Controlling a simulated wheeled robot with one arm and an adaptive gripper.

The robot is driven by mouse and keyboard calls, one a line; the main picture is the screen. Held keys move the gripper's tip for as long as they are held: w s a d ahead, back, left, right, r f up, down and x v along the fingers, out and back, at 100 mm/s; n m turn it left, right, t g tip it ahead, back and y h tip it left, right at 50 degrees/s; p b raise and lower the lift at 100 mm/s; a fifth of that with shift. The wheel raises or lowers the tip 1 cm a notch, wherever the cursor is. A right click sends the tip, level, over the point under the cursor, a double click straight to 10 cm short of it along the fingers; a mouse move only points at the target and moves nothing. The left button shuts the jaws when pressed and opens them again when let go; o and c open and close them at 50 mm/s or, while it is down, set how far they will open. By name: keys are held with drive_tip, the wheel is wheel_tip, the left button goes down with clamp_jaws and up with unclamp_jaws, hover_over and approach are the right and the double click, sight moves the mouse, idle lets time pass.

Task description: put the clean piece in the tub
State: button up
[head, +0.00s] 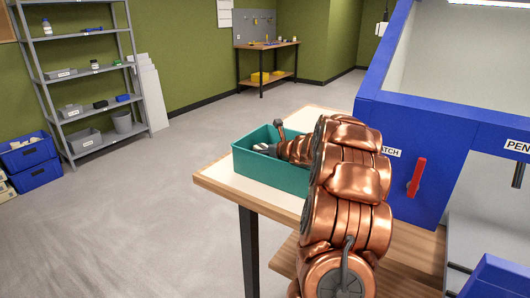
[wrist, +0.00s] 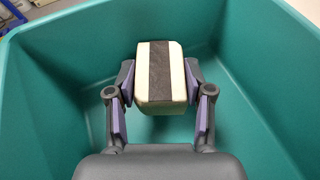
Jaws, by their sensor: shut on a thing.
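The teal tub (head: 270,179) stands on the near wooden table in the head view. My gripper (head: 262,148) reaches into its opening there, with my arm crossing from the right. In the wrist view the tub's green wall (wrist: 60,75) surrounds my gripper (wrist: 159,92). My gripper is shut on a pale cream block with a dark stripe down its middle (wrist: 160,75). The block is between the two purple-padded fingers, inside the tub's walls. I cannot tell whether it touches the tub floor. In the head view the block is not clearly visible.
A blue cabinet (head: 392,180) with a red handle (head: 416,177) stands close on the right, beside the table (head: 222,184). A grey shelf (head: 87,75) and blue crates (head: 30,160) are at the left. A workbench (head: 268,46) stands at the back. The floor between is clear.

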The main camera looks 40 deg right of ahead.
drive_tip(key=shift+f, duration=0.1)
drive_tip(key=o, duration=1.4)
drive_tip(key=shift+f, duration=0.1)
drive_tip(key=shift+o, duration=0.2)
drive_tip(key=shift+r+p, duration=0.9)
drive_tip(key=shift+p, duration=0.25)
drive_tip(key=b+v, duration=0.3)
drive_tip(key=v, duration=0.9)
drive_tip(key=shift+f, duration=0.2)
